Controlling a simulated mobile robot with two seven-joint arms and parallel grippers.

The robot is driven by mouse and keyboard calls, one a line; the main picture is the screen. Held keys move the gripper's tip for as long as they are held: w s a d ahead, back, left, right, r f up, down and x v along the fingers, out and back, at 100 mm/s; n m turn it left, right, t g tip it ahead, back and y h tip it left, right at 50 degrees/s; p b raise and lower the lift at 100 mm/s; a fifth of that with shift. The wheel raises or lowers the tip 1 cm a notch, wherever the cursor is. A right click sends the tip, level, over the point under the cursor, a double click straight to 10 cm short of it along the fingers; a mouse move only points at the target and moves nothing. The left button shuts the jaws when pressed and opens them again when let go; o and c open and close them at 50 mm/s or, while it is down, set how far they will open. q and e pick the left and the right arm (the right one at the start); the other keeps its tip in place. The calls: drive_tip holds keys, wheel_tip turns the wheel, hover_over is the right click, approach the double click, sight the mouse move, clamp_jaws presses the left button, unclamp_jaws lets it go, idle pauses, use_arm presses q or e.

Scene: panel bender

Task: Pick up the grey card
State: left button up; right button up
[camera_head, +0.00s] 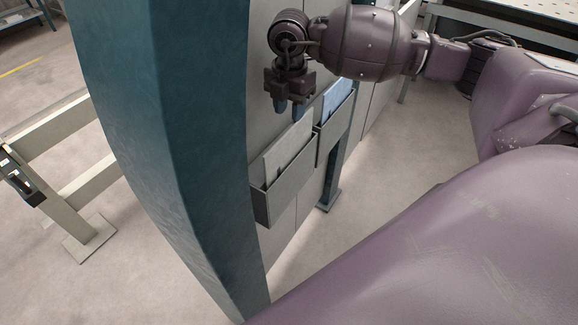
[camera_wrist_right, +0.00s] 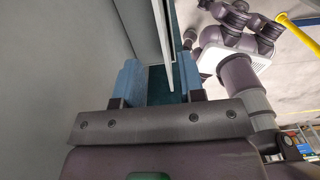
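The grey card (camera_head: 286,151) stands upright in the nearer grey wall holder (camera_head: 286,192), its upper part showing above the front of the holder. My right gripper (camera_head: 289,107) is just above the card in the head view, its blue fingertips pointing down. In the right wrist view my right gripper (camera_wrist_right: 158,82) is open, with a clear gap between the fingers. A thin pale upright edge (camera_wrist_right: 162,32) shows between the fingers there; I cannot tell whether it is the card. I see no contact. My left gripper is not in view.
A second holder (camera_head: 334,128) with a blue card (camera_head: 337,94) is beside the first, further back. A large teal column (camera_head: 185,150) stands close on the left. The grey panel (camera_head: 278,243) is behind the holders. Open floor (camera_head: 370,190) lies to the right.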

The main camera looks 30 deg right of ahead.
sight(290, 130)
drive_tip(key=shift+s+f, duration=0.15)
drive_tip(key=shift+f, duration=3.35)
drive_tip(key=shift+c, duration=0.3)
clamp_jaws()
